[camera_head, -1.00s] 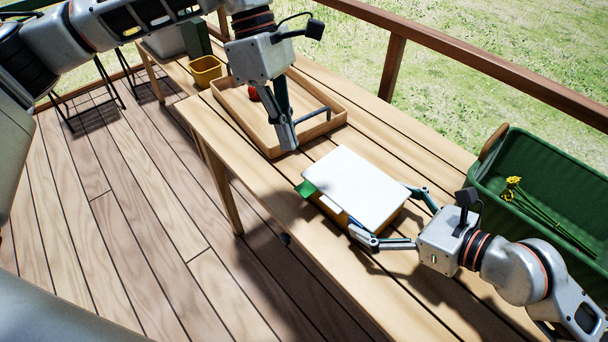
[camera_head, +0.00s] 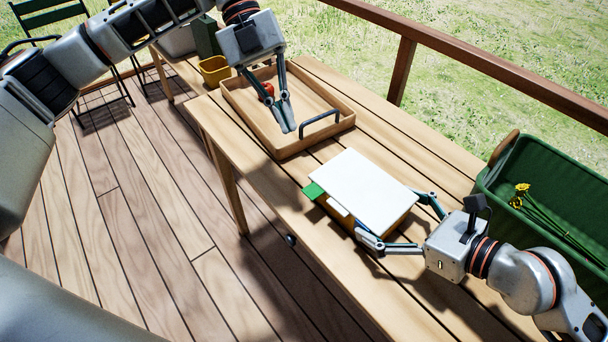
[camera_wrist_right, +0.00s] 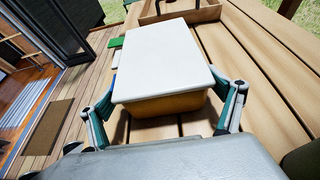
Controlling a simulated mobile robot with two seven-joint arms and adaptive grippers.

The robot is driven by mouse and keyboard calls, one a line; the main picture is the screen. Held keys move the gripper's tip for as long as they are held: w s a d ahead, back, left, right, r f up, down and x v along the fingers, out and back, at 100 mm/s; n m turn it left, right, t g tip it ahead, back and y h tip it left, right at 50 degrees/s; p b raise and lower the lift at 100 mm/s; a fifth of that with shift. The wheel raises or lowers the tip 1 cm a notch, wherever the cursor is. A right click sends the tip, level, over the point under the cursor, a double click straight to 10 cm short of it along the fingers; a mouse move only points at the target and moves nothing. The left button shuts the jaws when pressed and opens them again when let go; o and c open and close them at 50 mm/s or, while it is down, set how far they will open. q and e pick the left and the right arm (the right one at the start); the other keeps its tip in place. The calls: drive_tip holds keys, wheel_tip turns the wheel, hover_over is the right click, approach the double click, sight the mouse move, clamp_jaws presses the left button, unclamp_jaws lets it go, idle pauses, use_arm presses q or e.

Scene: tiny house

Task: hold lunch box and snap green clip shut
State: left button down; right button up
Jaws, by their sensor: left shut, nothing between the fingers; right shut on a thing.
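The lunch box has a white lid (camera_head: 361,186) and a yellow-orange body (camera_wrist_right: 166,105); it sits on the wooden table. The green clip (camera_head: 313,191) sticks out flat from its left side, and shows in the right wrist view (camera_wrist_right: 117,43). My right gripper (camera_head: 398,222) is shut on the lunch box, with one finger on each side of its near end; both fingers show in the right wrist view (camera_wrist_right: 165,113).
A wooden tray (camera_head: 252,118) with a dark handle holds a red item (camera_head: 268,89). A yellow bin (camera_head: 215,71) stands behind it. A green planter (camera_head: 573,190) with yellow flowers (camera_head: 522,188) is at the right. A railing runs behind the table.

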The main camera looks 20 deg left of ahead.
use_arm(q)
drive_tip(key=n, duration=0.5)
drive_tip(key=a+n+h, duration=0.1)
drive_tip(key=n, duration=0.1)
drive_tip(key=shift+w+r+n+g, duration=0.3)
drive_tip(key=shift+w, duration=0.05)
hover_over(314, 197)
drive_tip(key=w+a, duration=0.2)
drive_tip(key=a, duration=0.1)
wheel_tip(314, 197, down, 7)
drive_tip(key=f, duration=0.3)
drive_tip(key=shift+s+d+f, duration=0.1)
drive_tip(key=shift+s+d, duration=0.1)
drive_tip(key=shift+d, duration=0.05)
drive_tip(key=shift+f, duration=0.45)
